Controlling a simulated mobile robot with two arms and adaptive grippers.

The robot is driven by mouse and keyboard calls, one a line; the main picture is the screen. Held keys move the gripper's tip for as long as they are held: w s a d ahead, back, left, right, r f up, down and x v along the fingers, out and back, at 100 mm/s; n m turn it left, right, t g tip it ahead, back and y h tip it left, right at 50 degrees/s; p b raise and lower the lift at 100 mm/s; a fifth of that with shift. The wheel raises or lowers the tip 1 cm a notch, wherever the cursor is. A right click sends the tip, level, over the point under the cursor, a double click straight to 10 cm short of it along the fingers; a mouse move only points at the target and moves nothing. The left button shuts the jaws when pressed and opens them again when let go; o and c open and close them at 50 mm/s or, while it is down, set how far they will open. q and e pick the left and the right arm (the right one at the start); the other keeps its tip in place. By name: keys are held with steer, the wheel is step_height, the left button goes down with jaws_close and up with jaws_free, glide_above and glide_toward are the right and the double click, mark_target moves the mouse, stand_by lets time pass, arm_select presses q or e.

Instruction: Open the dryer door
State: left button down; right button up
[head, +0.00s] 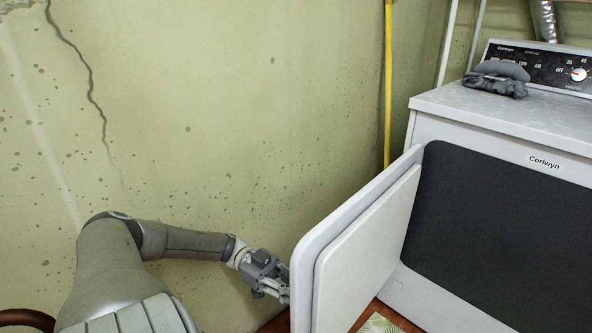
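The white dryer (505,114) stands at the right, with a knob panel at its back and a large dark area on its front. Its white door (362,255) stands swung out wide to the left from the left side of that dark area, inner face toward me. My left gripper (276,293) is low on the left, at the outer side of the door near its free edge. Its fingertips are close to the edge and partly hidden by it, so contact and finger spread are unclear. My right gripper is out of view.
A grey cloth-like item (496,80) lies on the dryer top. A green cracked wall (230,110) and a yellow pipe (388,80) stand behind the door. A patterned mat (378,324) lies on the brown floor. A brown curved object (28,317) shows at bottom left.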

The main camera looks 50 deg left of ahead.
arm_select(q)
steer(key=shift+s+a+f, duration=0.1)
stand_by(0.3)
steer(key=c, duration=1.4)
jaws_free()
steer(key=shift+r, duration=5.05)
steer(key=shift+r, duration=0.1)
